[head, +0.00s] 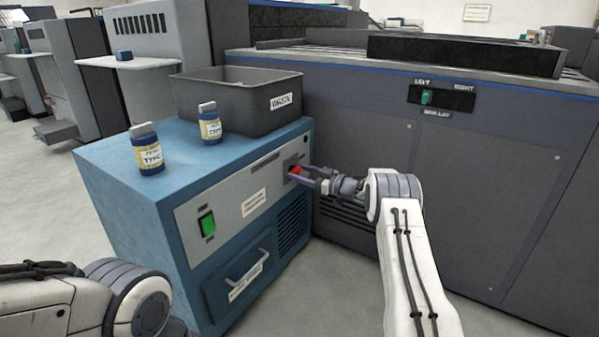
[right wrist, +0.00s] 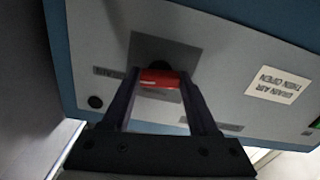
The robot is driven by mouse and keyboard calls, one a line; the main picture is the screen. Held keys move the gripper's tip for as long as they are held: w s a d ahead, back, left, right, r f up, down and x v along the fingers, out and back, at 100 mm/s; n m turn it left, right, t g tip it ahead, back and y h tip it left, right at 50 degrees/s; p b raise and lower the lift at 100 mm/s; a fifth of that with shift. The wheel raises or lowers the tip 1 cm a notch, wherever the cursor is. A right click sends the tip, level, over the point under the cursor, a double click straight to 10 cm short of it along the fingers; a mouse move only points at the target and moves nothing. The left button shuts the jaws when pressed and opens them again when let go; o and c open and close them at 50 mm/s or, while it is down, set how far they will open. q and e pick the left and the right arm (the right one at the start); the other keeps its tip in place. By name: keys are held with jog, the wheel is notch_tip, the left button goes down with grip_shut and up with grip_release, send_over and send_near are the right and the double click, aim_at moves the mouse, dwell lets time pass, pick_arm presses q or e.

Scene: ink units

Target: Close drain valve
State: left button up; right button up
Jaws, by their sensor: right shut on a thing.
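The red drain valve handle (head: 296,170) sits on the grey front panel of the blue cabinet, near its right end. My right gripper (head: 298,174) is at the panel with its fingers on either side of the red handle. In the right wrist view the red handle (right wrist: 160,78) lies between the fingertips, in front of a dark square plate (right wrist: 150,50). The gripper (right wrist: 160,82) is shut on it. My left arm shows at the lower left of the head view, but its gripper is out of view.
The blue cabinet (head: 130,190) carries two labelled bottles (head: 148,155) (head: 210,125) and a dark waste bin (head: 240,95). A green switch (head: 206,222) and a drawer handle (head: 246,268) are on its front. A large grey machine (head: 480,180) stands close on the right.

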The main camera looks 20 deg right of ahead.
jog(key=n+p, duration=0.1)
jog(key=n, duration=0.2)
jog(key=shift+n, duration=0.3)
jog(key=n, duration=0.3)
jog(key=shift+s+f+n, duration=0.1)
jog(key=shift+n, duration=0.2)
jog(key=n, duration=0.4)
jog(key=shift+n, duration=0.3)
jog(key=n+b, duration=0.1)
jog(key=n, duration=0.3)
jog(key=shift+n, duration=0.4)
jog(key=o, duration=1.4)
jog(key=shift+c, duration=0.2)
jog(key=shift+d, duration=0.1)
